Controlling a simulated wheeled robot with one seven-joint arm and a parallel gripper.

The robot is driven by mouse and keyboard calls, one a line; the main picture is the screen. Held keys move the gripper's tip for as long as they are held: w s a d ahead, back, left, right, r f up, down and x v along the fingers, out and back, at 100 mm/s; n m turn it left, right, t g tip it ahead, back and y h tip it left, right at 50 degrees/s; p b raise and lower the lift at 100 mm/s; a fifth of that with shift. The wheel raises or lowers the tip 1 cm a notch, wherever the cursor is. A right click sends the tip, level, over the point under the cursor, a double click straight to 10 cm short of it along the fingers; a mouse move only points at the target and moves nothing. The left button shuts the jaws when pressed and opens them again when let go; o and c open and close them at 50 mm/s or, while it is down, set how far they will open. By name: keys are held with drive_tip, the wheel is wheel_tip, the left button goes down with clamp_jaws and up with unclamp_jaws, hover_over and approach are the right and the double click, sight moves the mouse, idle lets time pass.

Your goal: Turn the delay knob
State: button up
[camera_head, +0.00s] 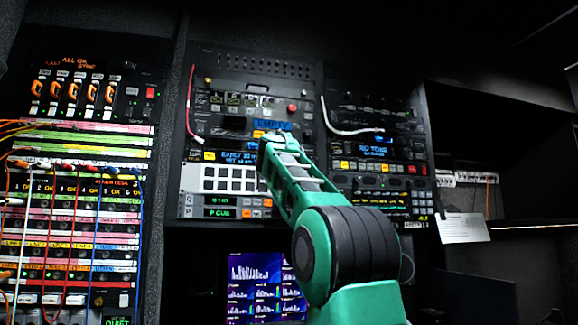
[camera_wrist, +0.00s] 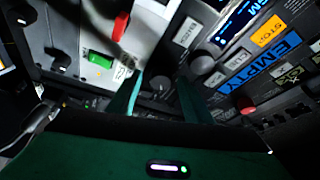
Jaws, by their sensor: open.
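In the wrist view my gripper (camera_wrist: 161,88) has its two green fingers apart, with a dark round knob (camera_wrist: 160,84) showing in the gap between them. I cannot tell if either finger touches it. A larger grey knob (camera_wrist: 204,66) sits beyond the right finger, beside a small blue-lit display (camera_wrist: 236,28). No delay label is readable, so I cannot tell which knob is the delay knob. In the head view my gripper (camera_head: 271,142) is at the middle rack, by a panel with a blue display reading EARLY (camera_head: 238,157); my arm hides part of that panel.
A red cable (camera_head: 190,105) and a white cable (camera_head: 345,130) hang on the racks. Patch cables cover the left rack (camera_head: 80,220).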

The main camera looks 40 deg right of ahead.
drive_tip(key=v, duration=1)
drive_tip(key=shift+a, duration=0.3)
drive_tip(key=shift+f, duration=0.1)
drive_tip(key=s+a+f+n+g+y, duration=0.2)
drive_tip(key=f+n+y, duration=0.15)
drive_tip(key=f, duration=0.95)
drive_tip(key=s+a+f+n+g+y, duration=0.1)
drive_tip(key=s+a+f+n+y, duration=0.2)
drive_tip(key=f, duration=1)
drive_tip(key=s+f+n+g+y, duration=0.1)
drive_tip(key=f+n+g+y, duration=0.3)
drive_tip(key=f, duration=1)
drive_tip(key=s+a+f+n+g+y, duration=0.1)
drive_tip(key=s+a+f+n, duration=0.1)
drive_tip(key=s+a+f, duration=0.3)
drive_tip(key=s+a+f+n+g+y, duration=0.2)
drive_tip(key=s+a+f, duration=0.4)
drive_tip(key=s+f, duration=0.5)
drive_tip(key=s+a+f+n+g+y, duration=0.2)
drive_tip(key=s+a+f+n, duration=0.2)
drive_tip(key=s+f, duration=0.4)
wheel_tip(320, 180, down, 4)
drive_tip(key=shift+s+a+r, duration=0.2)
drive_tip(key=shift+s+a, duration=0.2)
drive_tip(key=shift+a, duration=0.35)
drive_tip(key=shift+w+y, duration=0.15)
drive_tip(key=shift+y, duration=0.1)
